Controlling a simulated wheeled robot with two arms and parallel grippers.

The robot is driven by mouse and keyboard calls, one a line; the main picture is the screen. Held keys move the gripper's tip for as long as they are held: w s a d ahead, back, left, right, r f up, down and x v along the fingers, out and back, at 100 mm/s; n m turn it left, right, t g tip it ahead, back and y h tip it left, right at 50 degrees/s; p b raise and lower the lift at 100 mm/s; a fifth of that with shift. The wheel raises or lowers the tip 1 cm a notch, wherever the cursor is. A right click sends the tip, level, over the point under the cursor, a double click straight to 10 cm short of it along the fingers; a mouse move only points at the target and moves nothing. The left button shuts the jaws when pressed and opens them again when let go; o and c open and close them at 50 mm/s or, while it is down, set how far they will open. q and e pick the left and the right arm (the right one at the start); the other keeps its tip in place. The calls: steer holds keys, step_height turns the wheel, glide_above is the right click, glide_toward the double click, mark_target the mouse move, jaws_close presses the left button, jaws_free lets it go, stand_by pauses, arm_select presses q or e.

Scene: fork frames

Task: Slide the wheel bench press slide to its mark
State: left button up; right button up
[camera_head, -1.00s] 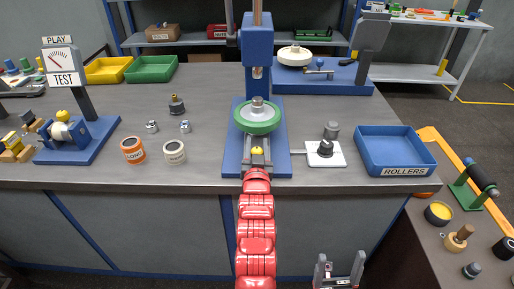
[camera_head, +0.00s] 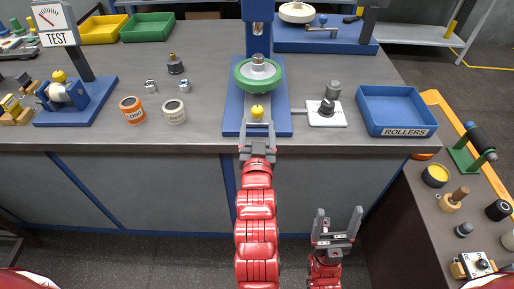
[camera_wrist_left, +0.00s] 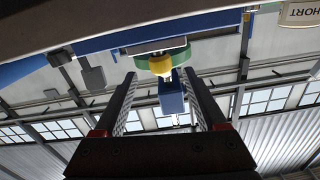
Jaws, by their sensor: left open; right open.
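The blue wheel press (camera_head: 233,112) stands at the middle of the bench. A green-rimmed wheel (camera_head: 241,80) sits under its column. In front of the wheel is the slide's yellow knob (camera_head: 257,112); it also shows in the left wrist view (camera_wrist_left: 160,66). My left gripper (camera_head: 258,132) is open at the front bench edge, its fingers pointing at the knob from the near side. In the left wrist view nothing is held between the fingers (camera_wrist_left: 158,100). The slide's mark is too small to make out. My right gripper (camera_head: 335,228) is open and empty, in front of the bench.
A white plate with a dark knob (camera_head: 326,112) joins the press by a rod on the right. A blue ROLLERS tray (camera_head: 405,131) stands right of it. Orange (camera_head: 132,110) and white (camera_head: 174,111) rolls and a test gauge (camera_head: 55,25) stand left.

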arm_select(q)
steer(key=s+p, duration=0.1)
steer(key=s, duration=0.6)
steer(key=shift+s+p, duration=0.35)
